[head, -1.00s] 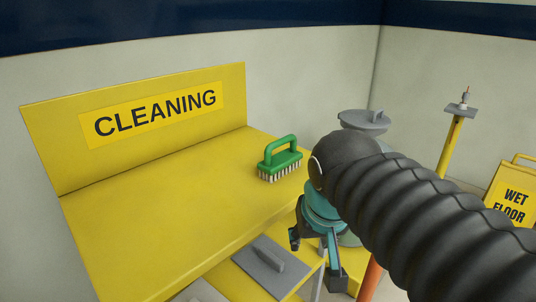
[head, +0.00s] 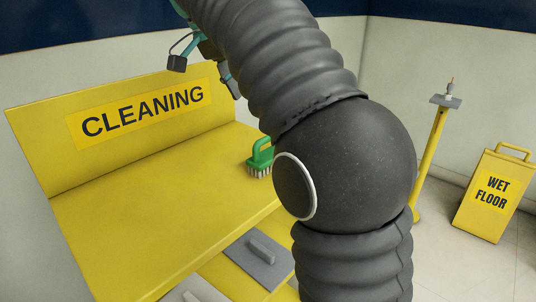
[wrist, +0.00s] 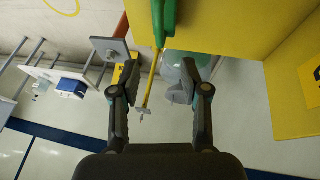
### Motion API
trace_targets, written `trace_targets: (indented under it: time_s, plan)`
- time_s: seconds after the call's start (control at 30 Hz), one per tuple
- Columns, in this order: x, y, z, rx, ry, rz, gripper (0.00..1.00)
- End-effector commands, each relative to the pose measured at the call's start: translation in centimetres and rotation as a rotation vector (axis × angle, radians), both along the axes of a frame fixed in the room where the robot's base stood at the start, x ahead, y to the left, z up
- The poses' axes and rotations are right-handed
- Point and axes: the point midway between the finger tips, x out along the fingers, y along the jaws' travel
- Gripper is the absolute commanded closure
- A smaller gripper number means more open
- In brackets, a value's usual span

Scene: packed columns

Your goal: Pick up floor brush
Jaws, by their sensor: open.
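The green floor brush (head: 259,158), with a loop handle and pale bristles, stands bristles down on the yellow shelf (head: 165,225) near its right end. My arm covers its right part in the head view. My gripper (head: 205,74) is high in front of the CLEANING panel, up and left of the brush. In the wrist view the gripper (wrist: 156,72) has its fingers wide apart with nothing held between them. The green brush (wrist: 163,20) shows at the top edge there, beyond the fingertips and apart from them.
The CLEANING back panel (head: 120,118) rises behind the shelf. A grey plate with a handle (head: 260,257) lies on a lower yellow level. A yellow post (head: 431,155) and a yellow WET FLOOR sign (head: 493,195) stand at right. Most of the shelf top is bare.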

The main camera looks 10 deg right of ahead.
Motion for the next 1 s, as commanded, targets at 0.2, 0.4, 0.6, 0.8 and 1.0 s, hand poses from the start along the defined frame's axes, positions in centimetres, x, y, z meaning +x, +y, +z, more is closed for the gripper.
trace_targets:
  time_s: [0.2,0.4,0.6,0.8,1.0]
  plan:
    - [0.1,-1.1,-2.2,-0.002,0.003,-0.006,0.54]
    - [0.3,-2.5,-5.3,-0.001,0.002,-0.005,0.54]
    - [0.5,-3.4,-7.3,-0.001,0.0,-0.003,0.54]
    - [0.6,-4.0,-8.4,-0.001,0.002,-0.004,0.54]
    - [0.9,-5.3,-10.9,-0.001,0.001,-0.004,0.54]
